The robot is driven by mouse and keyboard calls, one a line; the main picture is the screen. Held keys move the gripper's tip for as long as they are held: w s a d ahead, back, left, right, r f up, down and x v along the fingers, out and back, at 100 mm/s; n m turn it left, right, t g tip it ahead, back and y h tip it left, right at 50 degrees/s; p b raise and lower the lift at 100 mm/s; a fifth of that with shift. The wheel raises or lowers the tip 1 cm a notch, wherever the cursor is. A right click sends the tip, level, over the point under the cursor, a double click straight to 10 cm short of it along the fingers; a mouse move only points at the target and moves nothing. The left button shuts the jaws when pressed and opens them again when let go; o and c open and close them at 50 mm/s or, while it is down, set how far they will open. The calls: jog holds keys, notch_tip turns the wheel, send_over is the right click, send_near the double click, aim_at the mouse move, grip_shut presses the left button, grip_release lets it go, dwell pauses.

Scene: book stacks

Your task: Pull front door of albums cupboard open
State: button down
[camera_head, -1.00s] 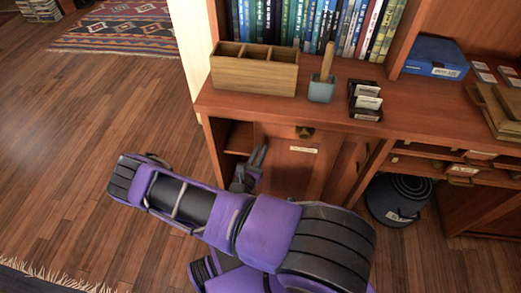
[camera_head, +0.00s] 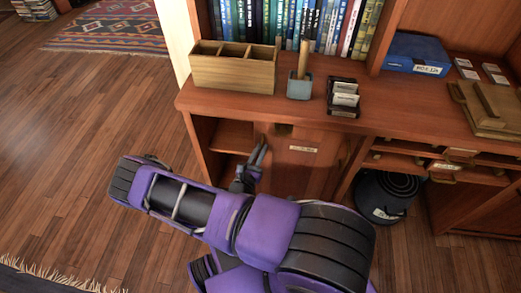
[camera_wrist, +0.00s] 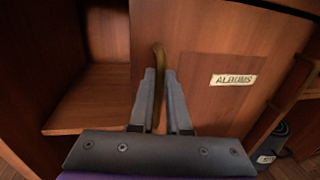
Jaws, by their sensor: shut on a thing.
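The albums cupboard (camera_head: 197,150) is a brown wooden unit, and its door (camera_head: 292,172) carries a small pale label (camera_head: 303,149). In the wrist view the label on the door (camera_wrist: 222,110) reads "ALBUMS". My gripper (camera_head: 262,145) is at the door's left part; the wrist view shows its fingers (camera_wrist: 160,75) shut on a long upright brass handle (camera_wrist: 158,58).
On the cupboard top stand a wooden divided box (camera_head: 233,75), a small grey-blue pot (camera_head: 299,88) and a black card holder (camera_head: 344,98). A dark bin (camera_head: 383,198) stands under the counter at right.

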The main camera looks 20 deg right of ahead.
jog(key=c, duration=0.9)
grip_release()
jog(key=v, duration=1.7)
jog(key=shift+a+p, duration=0.2)
jog(key=shift+p, duration=0.1)
jog(key=shift+s, duration=0.15)
